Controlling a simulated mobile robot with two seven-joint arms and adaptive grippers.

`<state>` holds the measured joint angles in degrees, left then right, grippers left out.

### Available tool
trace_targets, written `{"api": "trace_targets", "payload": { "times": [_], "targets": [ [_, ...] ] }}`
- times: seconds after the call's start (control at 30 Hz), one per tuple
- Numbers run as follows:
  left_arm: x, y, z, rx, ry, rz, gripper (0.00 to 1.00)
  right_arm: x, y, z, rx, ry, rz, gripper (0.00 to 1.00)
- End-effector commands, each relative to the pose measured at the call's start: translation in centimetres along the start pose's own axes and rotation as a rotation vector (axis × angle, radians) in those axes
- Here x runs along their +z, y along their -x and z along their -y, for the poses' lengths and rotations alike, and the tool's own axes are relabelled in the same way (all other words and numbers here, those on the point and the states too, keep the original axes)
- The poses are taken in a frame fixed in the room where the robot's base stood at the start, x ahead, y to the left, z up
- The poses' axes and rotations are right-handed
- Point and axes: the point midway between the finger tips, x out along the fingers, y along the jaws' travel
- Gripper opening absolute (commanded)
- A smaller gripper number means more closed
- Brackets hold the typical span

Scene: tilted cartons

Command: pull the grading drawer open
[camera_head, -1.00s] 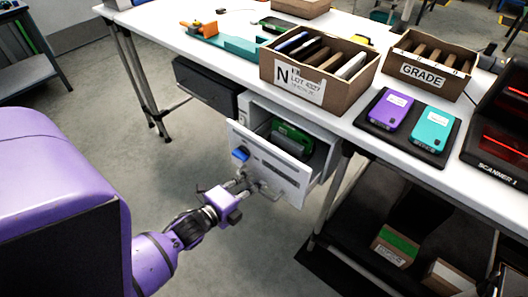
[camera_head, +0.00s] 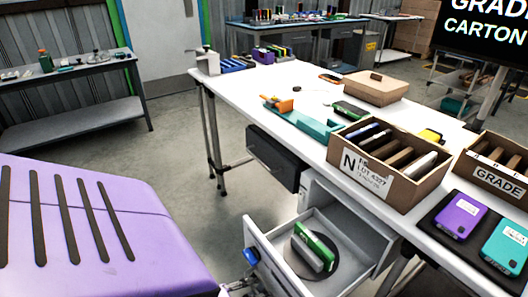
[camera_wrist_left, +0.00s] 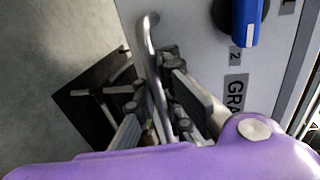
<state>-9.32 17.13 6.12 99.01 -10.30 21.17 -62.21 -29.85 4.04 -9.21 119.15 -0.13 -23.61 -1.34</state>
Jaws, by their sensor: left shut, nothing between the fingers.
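The grading drawer (camera_head: 335,245) stands pulled out of its cabinet below the white table. A green item (camera_head: 316,243) and a grey one lie in it on a dark round disc. The drawer front carries a blue knob (camera_head: 251,256); the wrist view shows this knob (camera_wrist_left: 245,20), a partly hidden "GRA" label (camera_wrist_left: 236,92) and a curved metal handle (camera_wrist_left: 150,60). My left gripper (camera_wrist_left: 154,80) is shut at the handle, its fingers on either side of the bar in the picture; whether they touch it is unclear. In the head view the bottom edge cuts it off. My right gripper is out of view.
Beside the drawer, a dark drawer unit (camera_head: 275,158) hangs under the white table (camera_head: 245,85). On the table stand an "N" carton (camera_head: 400,190), a "GRADE" carton (camera_head: 492,186) and a dark tray (camera_head: 435,220) with purple and teal devices.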

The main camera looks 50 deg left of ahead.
Motion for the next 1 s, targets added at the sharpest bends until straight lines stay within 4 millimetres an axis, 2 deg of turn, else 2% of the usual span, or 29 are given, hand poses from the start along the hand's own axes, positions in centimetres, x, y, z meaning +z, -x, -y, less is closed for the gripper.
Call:
{"api": "trace_targets", "payload": {
  "times": [0.23, 0.43, 0.77, 0.87, 1.0],
  "targets": [
    [0.1, 0.1, 0.3, -0.007, -0.003, -0.002, 0.02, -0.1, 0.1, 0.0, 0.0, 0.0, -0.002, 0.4],
    [0.1, 0.1, 0.2, -0.004, -0.002, -0.001, 0.28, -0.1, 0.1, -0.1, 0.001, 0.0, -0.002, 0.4],
    [0.1, 0.2, 0.1, -0.001, -0.002, 0.0, 0.28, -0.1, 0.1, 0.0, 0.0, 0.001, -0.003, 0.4],
    [0.1, 1.0, 0.0, 0.0, -0.002, 0.001, 0.28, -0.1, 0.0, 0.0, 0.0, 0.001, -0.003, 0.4],
    [0.1, 3.5, -0.1, 0.002, -0.002, 0.002, 0.28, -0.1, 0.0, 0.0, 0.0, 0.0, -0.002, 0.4]
  ]
}}
